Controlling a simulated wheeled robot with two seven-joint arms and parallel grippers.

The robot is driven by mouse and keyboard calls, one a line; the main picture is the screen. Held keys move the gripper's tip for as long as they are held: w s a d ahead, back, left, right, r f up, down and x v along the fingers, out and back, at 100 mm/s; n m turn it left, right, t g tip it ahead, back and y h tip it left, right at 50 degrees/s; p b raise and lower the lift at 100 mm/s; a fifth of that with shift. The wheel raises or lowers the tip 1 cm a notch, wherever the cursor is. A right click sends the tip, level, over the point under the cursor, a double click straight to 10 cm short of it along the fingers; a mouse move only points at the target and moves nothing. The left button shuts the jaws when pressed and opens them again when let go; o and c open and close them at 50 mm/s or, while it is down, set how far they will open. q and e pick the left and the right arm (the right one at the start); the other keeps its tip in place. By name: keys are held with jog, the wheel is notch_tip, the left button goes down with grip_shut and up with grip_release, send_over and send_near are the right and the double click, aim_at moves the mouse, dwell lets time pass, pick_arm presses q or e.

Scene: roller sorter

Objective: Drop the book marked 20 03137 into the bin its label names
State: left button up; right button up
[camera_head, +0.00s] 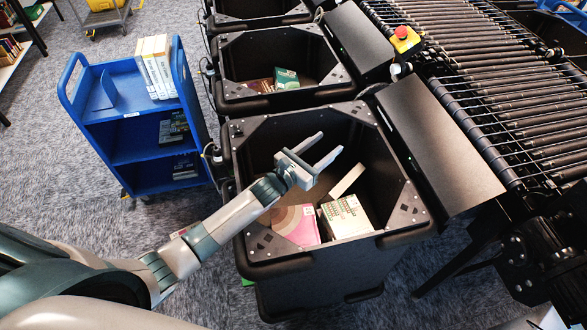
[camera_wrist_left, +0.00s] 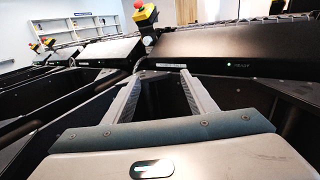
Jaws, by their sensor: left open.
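My left gripper (camera_head: 330,144) is open and empty above the nearest black bin (camera_head: 262,245), its fingers pointing toward the rollers. It also shows open in the left wrist view (camera_wrist_left: 161,76). Inside this bin lie a pink and brown book (camera_head: 297,224), a cream book with a green pattern (camera_head: 346,216) and a pale book standing tilted against them (camera_head: 347,181). The number 20 03137 cannot be read on any book, so I cannot tell which one it is. My right gripper is not in view.
A middle bin (camera_head: 233,72) holds a few books, and another bin stands beyond it. A blue book cart (camera_head: 133,135) with books stands at left. A roller conveyor (camera_head: 500,90) and black chute panel (camera_head: 440,145) flank the bins at right, with a red emergency button (camera_head: 402,33).

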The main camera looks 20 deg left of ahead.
pick_arm(q)
jog(key=b+v, duration=0.6)
jog(key=v, duration=1)
jog(key=shift+s, duration=0.2)
jog(key=shift+r, duration=0.1)
dwell(0.4)
jog(key=shift+a, duration=0.1)
dwell(0.4)
